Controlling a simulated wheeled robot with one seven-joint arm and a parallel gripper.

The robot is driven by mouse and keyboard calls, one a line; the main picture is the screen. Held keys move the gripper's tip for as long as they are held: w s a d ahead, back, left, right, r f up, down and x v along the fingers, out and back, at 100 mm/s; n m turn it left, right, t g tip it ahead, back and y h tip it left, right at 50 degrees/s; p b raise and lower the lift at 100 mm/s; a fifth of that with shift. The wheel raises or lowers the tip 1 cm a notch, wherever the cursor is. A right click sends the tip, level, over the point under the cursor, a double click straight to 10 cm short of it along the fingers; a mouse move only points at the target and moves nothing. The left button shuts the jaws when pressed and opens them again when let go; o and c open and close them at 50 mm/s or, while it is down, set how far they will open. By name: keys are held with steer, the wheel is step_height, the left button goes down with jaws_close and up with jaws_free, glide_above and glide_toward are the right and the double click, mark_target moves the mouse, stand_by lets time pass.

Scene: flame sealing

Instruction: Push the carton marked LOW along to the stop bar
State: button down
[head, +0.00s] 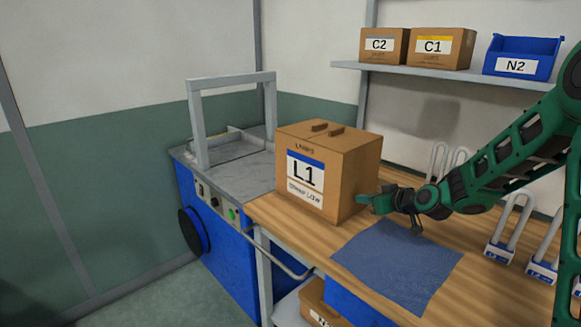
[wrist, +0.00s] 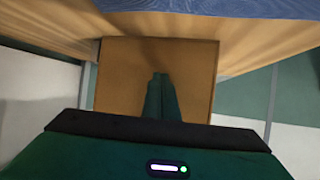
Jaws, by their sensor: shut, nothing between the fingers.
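A brown carton (head: 340,165) labelled L1, with smaller print below that is hard to read, stands upright on the wooden bench, beside the grey machine top (head: 225,175). Two small brown pieces lie on its top. My gripper (head: 362,204) is shut and empty at the carton's right side, low down. In the wrist view the shut fingers (wrist: 160,95) point at the carton's plain brown face (wrist: 120,75); I cannot tell whether they touch it. A grey upright frame (head: 232,79) spans the machine top. I cannot clearly pick out the stop bar.
A blue mat (head: 395,265) lies on the bench (head: 290,227) in front of my gripper. White looped holders (head: 500,252) stand at right. A shelf above holds cartons C2 (head: 379,45) and C1 (head: 435,47) and a blue bin N2 (head: 518,65).

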steer(key=shift+w+a, duration=3.1)
steer(key=shift+w, duration=0.2)
steer(key=shift+w+a, duration=3.05)
steer(key=shift+w, duration=0.2)
steer(key=shift+w+a, duration=3.1)
steer(key=shift+w, duration=0.2)
steer(key=shift+s+d, duration=2.15)
steer(key=shift+d, duration=0.1)
